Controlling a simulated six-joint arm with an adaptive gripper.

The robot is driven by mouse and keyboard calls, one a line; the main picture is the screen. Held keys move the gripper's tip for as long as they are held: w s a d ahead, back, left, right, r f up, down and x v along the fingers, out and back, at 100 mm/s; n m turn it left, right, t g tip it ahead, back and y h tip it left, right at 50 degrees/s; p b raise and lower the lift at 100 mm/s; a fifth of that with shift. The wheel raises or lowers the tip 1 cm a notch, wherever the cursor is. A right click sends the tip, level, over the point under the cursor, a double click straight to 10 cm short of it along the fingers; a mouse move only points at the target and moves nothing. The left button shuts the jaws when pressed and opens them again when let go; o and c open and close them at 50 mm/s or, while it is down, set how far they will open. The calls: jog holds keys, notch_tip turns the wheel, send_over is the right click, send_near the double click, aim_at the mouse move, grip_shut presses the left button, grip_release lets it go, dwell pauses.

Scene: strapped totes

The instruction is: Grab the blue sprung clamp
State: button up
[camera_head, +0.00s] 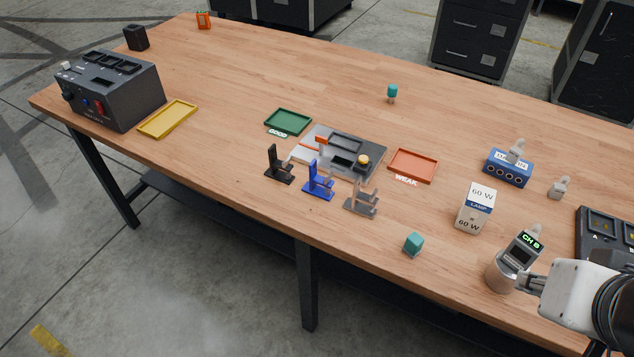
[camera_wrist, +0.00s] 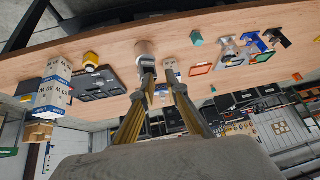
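The blue sprung clamp (camera_head: 318,180) stands upright on the front middle of the table, between a black clamp (camera_head: 279,165) and a grey clamp (camera_head: 362,198). In the wrist view the blue clamp (camera_wrist: 251,38) is small and at the upper right. My gripper (camera_head: 530,283) is at the lower right of the head view, far to the right of the clamp and close by a cup holding a meter marked CH B. In the wrist view my gripper's fingers (camera_wrist: 163,80) are apart with nothing seen held between them.
The meter's cup (camera_head: 500,277), a 60 W lamp box (camera_head: 475,210) and a teal cube (camera_head: 413,244) stand between my gripper and the clamps. Behind the clamps lie a grey fixture board (camera_head: 370,145), a green tray (camera_head: 288,121) and an orange tray (camera_head: 413,166). Table in front of the clamps is clear.

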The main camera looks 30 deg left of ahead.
jog(key=w+a+r+n+t+y, duration=0.1)
jog(key=w+a+r+t+y, duration=0.25)
jog(key=w+a, duration=1.3)
jog(key=m+t, duration=0.1)
jog(key=t, duration=0.4)
send_over(311, 187)
jog(key=w, duration=0.1)
jog(key=shift+h, duration=0.35)
jog(key=f, duration=1.2)
jog(key=shift+w+f, duration=0.2)
jog(key=shift+f, duration=0.1)
jog(key=s+f+t+h, duration=0.1)
jog(key=s+f, duration=0.1)
jog(key=f, duration=0.1)
jog(key=s+f+h, duration=0.1)
jog(key=s+f, duration=0.2)
jog(key=f, duration=0.1)
jog(key=s+f+t+h, duration=0.1)
jog(key=s+f, duration=0.1)
jog(key=f, duration=0.1)
jog(key=shift+s+a+f+m+t+h, duration=0.2)
jog(key=shift+s+f+m+t+h, duration=0.1)
jog(key=shift+t+h, duration=0.1)
jog(key=shift+s+d+f, duration=0.1)
jog(key=shift+d+f, duration=0.2)
jog(key=shift+f, duration=0.05)
